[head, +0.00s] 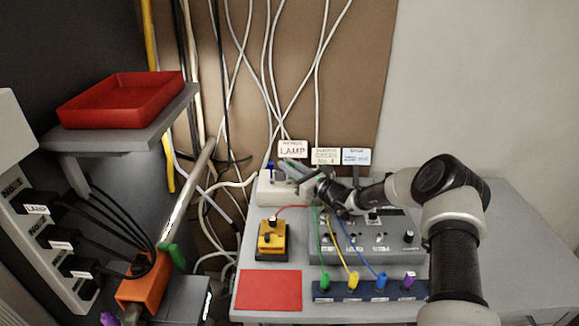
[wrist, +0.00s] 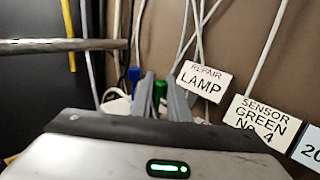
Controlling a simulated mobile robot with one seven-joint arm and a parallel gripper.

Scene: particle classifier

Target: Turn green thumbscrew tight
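The green thumbscrew (wrist: 160,92) shows in the wrist view between the two fingers of my gripper (wrist: 162,88). The fingers stand close together, one on each side, and the green part fills the narrow gap, so my gripper looks shut on it. My gripper's body hides its lower part. In the head view my gripper (head: 290,174) is over the white box (head: 268,195) at the back left of the grey table, and only a little green shows there. A blue thumbscrew (head: 269,168) stands just left of it, also in the wrist view (wrist: 134,75).
Label signs (head: 293,149) stand right behind my gripper, and white cables hang behind them. A grey control box (head: 330,250), a yellow-orange box (head: 272,240) and a red mat (head: 270,290) are in front. A red tray (head: 120,98) sits on a shelf at left.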

